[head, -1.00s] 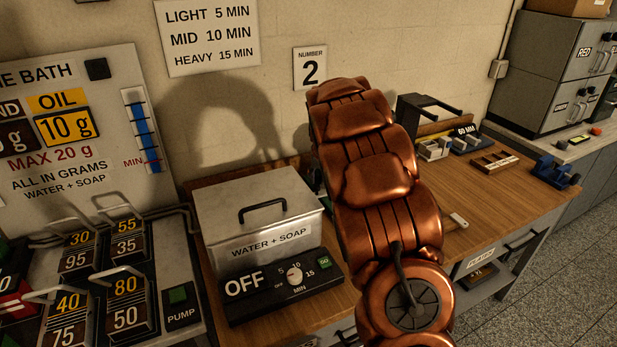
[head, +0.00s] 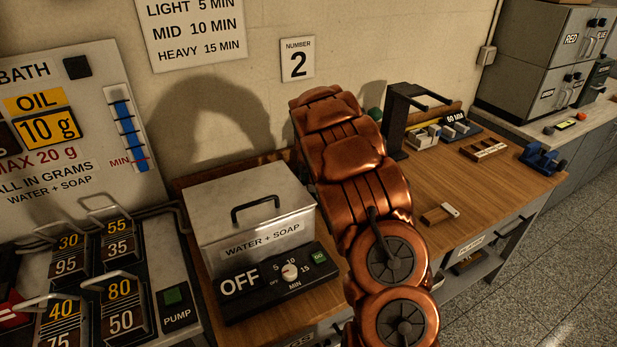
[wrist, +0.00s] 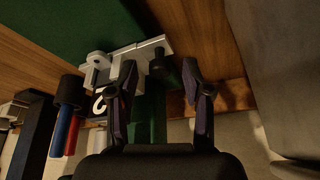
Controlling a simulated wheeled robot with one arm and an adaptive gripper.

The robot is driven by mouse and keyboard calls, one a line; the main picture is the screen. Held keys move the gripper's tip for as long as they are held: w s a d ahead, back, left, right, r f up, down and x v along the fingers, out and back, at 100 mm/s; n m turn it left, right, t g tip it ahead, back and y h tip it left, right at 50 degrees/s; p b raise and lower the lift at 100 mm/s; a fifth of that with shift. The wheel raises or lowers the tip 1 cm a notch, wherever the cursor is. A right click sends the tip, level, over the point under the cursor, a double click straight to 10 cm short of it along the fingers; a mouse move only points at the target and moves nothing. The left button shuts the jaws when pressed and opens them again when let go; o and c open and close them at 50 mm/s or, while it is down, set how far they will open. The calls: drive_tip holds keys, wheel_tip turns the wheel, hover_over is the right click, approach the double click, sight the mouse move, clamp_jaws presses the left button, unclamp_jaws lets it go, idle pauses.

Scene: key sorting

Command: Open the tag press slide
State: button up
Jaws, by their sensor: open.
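My gripper (wrist: 160,80) is open in the wrist view, with its two dark fingers apart. Just beyond the fingertips is a pale grey metal fixture (wrist: 127,58) with a dark knob (wrist: 158,64) on its right part. The knob appears between the finger lines; I cannot tell whether a finger touches it. I take the fixture for the tag press and its slide, but no label confirms this. A round white-marked plate (wrist: 98,103) is partly hidden by the left finger. In the head view my copper arm hides my gripper and that fixture.
The wrist view shows a green surface (wrist: 75,30) and red and blue handles (wrist: 64,128) at left. In the head view, a metal bath (head: 248,212) stands left of my arm. A black frame (head: 397,125), a wooden tray (head: 484,150) and a blue tool (head: 541,158) stand right.

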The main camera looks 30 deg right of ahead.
drive_tip(key=shift+f, duration=0.2)
drive_tip(key=shift+c, duration=0.2)
clamp_jaws()
idle(0.4)
